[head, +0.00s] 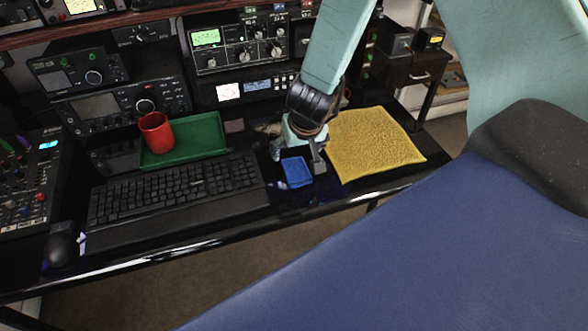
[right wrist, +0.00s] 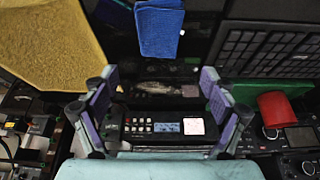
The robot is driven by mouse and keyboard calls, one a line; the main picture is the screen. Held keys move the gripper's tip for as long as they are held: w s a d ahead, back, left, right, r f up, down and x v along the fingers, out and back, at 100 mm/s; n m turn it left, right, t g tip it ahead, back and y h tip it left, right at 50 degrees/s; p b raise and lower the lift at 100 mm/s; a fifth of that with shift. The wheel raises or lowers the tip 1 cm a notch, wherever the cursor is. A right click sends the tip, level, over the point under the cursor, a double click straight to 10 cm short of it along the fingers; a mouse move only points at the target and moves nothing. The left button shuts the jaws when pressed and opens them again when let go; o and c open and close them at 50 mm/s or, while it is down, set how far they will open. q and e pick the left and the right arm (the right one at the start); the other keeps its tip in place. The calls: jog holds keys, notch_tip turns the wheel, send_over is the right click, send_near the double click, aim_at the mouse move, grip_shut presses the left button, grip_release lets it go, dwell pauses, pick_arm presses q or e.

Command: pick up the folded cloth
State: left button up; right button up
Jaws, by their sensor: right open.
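The folded cloth (head: 296,173) is a small blue square lying on the black desk, between the keyboard and the yellow towel. In the right wrist view the blue cloth (right wrist: 158,28) shows at the top centre, beyond the fingers. My right gripper (head: 297,158) is above the desk at the cloth's far edge, with its fingers spread. In the right wrist view the right gripper (right wrist: 160,88) is open, with nothing between its purple-padded fingers. I cannot tell the exact height of the fingers above the desk. My left gripper is not in view.
A yellow towel (head: 372,143) lies right of the cloth. A black keyboard (head: 172,190) is to its left. A red cup (head: 157,132) stands on a green tray (head: 200,142) behind the keyboard. Radio equipment (head: 240,45) lines the back. The desk's front edge is close to the cloth.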

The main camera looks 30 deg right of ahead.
aim_at(295, 165)
jog(key=shift+b+x, duration=0.45)
jog(key=shift+x, duration=0.8)
jog(key=shift+w+d+f, duration=0.15)
jog(key=shift+d+f, duration=0.15)
jog(key=shift+f, duration=0.3)
jog(key=shift+f+b, duration=0.35)
jog(key=shift+b, duration=0.2)
jog(key=x, duration=0.1)
jog(key=b+x, duration=0.2)
jog(key=shift+a+f, duration=0.3)
jog(key=shift+d, duration=0.2)
jog(key=shift+s+a+r, duration=0.25)
jog(key=c, duration=0.4)
jog(key=shift+w+d+f, duration=0.15)
jog(key=shift+w+f, duration=0.05)
jog(key=shift+f, duration=0.05)
jog(key=c, duration=0.4)
jog(key=shift+s+r, duration=0.15)
jog(key=c, duration=0.3)
